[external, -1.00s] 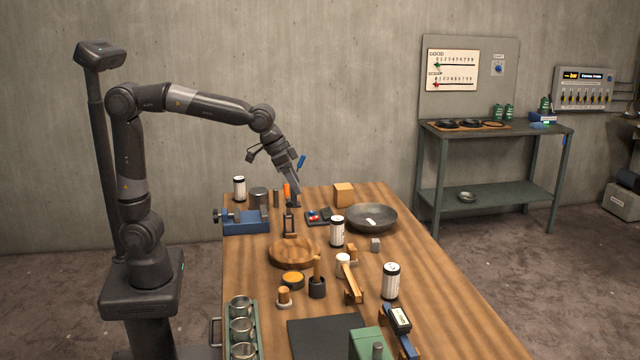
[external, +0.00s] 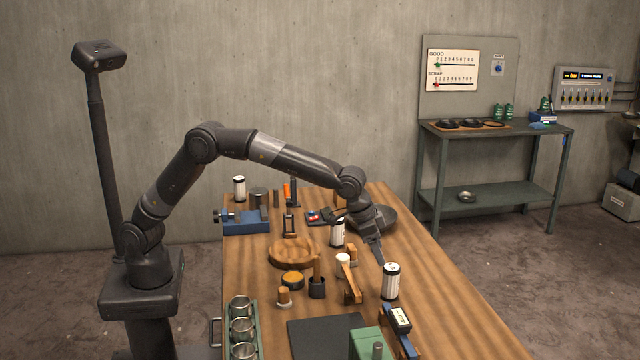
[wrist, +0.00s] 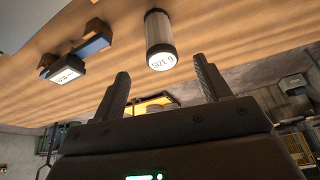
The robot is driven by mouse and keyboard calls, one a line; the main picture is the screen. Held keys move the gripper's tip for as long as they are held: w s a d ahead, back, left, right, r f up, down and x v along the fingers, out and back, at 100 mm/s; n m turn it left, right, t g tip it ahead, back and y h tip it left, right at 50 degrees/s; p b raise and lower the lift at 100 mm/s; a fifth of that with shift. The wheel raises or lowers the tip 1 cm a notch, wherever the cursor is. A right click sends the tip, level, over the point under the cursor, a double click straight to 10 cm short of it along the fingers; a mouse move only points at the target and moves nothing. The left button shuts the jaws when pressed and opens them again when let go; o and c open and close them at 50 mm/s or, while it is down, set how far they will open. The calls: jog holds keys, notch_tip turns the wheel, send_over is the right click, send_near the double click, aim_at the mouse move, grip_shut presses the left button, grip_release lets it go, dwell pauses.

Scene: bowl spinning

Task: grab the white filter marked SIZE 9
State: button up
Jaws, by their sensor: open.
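The white filter marked SIZE 9 (wrist: 160,40) is a white cylinder with dark ends, and its printed label reads clearly in the wrist view. It appears ahead of my two fingers, between their lines and apart from them. In the external view a white filter (external: 391,281) stands upright at the right of the wooden table, beside my fingertips. My gripper (wrist: 162,84) is open and empty. In the external view my gripper (external: 380,260) points down at the upper left of that filter; whether it touches cannot be told there.
Two similar white filters stand farther back, one by the bowl (external: 337,233) and one at the far left (external: 239,187). A wooden piece (external: 350,284) is left of the near filter. A blue tool with a label (external: 399,320) lies in front. Bare table (external: 445,290) extends right.

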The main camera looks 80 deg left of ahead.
aim_at(391, 275)
jog(key=x, duration=1)
jog(key=shift+w, duration=0.25)
jog(key=shift+c, duration=0.5)
jog(key=c, duration=1.1)
jog(key=shift+r, duration=0.1)
